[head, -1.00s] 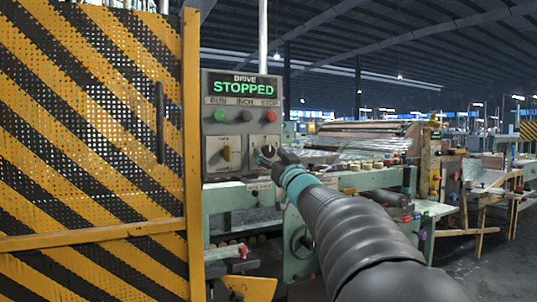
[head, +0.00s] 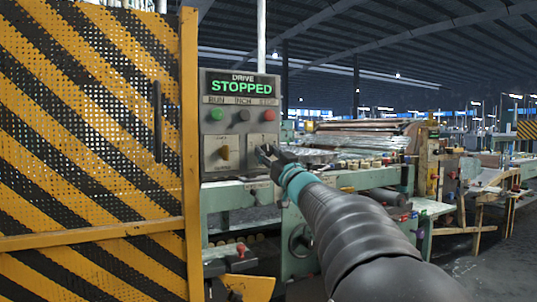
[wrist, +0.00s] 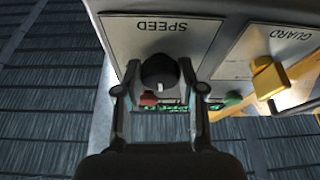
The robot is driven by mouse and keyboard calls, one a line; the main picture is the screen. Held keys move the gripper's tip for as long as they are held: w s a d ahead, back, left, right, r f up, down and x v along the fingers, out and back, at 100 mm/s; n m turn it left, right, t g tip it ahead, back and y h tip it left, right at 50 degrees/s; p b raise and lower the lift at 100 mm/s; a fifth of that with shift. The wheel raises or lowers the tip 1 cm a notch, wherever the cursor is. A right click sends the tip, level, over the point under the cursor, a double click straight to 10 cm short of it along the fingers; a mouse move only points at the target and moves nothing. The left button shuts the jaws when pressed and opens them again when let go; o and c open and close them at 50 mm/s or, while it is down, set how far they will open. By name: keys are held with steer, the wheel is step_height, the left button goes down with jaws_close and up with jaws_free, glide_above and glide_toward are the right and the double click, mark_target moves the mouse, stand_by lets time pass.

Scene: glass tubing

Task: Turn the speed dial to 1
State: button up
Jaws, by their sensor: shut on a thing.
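The speed dial (wrist: 159,71) is a round black knob with a small white mark on its lower edge in the wrist view. It sits on a light plate (wrist: 125,35) labelled SPEED, which appears upside down there. My gripper (wrist: 160,70) has one finger on each side of the dial and is shut on it. In the head view my gripper (head: 266,154) is at the lower right of the grey control panel (head: 205,128) and hides most of the dial. No scale numbers around the dial are readable.
The yellow guard switch (head: 224,153) is just left of the dial. Green (head: 217,115), dark (head: 244,116) and red (head: 269,115) buttons sit above, under a display (head: 241,87) reading STOPPED. A yellow-black striped mesh guard (head: 90,130) stands close on the left.

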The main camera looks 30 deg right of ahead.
steer(key=n+y, duration=0.1)
steer(key=n, duration=0.1)
steer(key=n+y+p, duration=0.1)
steer(key=n, duration=0.2)
steer(key=n+g+y, duration=0.1)
steer(key=n, duration=0.1)
steer(key=shift+d+r+y, duration=0.15)
steer(key=shift+d+y, duration=0.1)
steer(key=shift+y, duration=0.05)
steer(key=n+g+y+p, duration=0.1)
steer(key=n, duration=0.2)
steer(key=n+g+y+p, duration=0.1)
steer(key=n, duration=0.3)
steer(key=shift+r+n+g+p, duration=0.1)
steer(key=shift+n+g+p, duration=0.2)
steer(key=shift+p, duration=0.05)
steer(key=shift+n, duration=0.3)
steer(key=o, duration=1.1)
steer(key=shift+o, duration=0.2)
steer(key=v, duration=1.2)
steer(key=shift+d, duration=0.2)
steer(key=shift+w, duration=0.1)
